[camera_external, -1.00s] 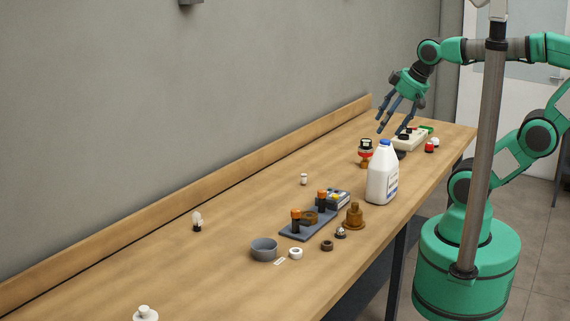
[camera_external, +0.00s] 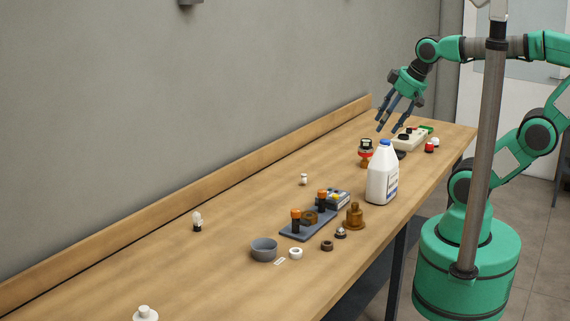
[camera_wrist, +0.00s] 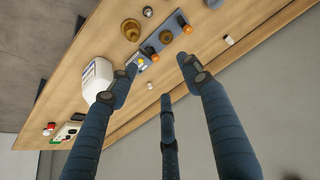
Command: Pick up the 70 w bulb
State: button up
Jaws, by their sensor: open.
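No wattage marking is readable, so I cannot tell which bulb is the 70 w one. A clear bulb with a dark base (camera_external: 197,221) stands alone near the back of the table; a likely match in the wrist view is the small white-and-dark item (camera_wrist: 228,40). A small bulb-like item (camera_external: 340,232) stands near the front edge, and a small white item (camera_external: 303,179) sits mid-table, also in the wrist view (camera_wrist: 150,86). My gripper (camera_external: 394,128) is open and empty above the far part of the table, away from these. Its three spread fingers show in the wrist view (camera_wrist: 160,76).
A white jug (camera_external: 383,175) stands near my gripper, beside a red-and-black item (camera_external: 365,152). A dark tray with orange-topped parts (camera_external: 305,225), an amber bottle (camera_external: 355,216) and a grey bowl (camera_external: 264,250) are nearer the camera. The back middle of the table is mostly clear.

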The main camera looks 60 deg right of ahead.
jog(key=w+a+r+p, duration=0.1)
jog(key=w+r, duration=0.4)
jog(key=w, duration=0.3)
jog(key=n+g+p, duration=0.5)
jog(key=g+p, duration=0.1)
jog(key=p, duration=0.3)
send_over(196, 212)
notch_tip(196, 212, down, 29)
jog(key=shift+w+f, duration=0.2)
jog(key=shift+f, duration=0.05)
jog(key=shift+f, duration=4.25)
jog(key=shift+f, duration=0.15)
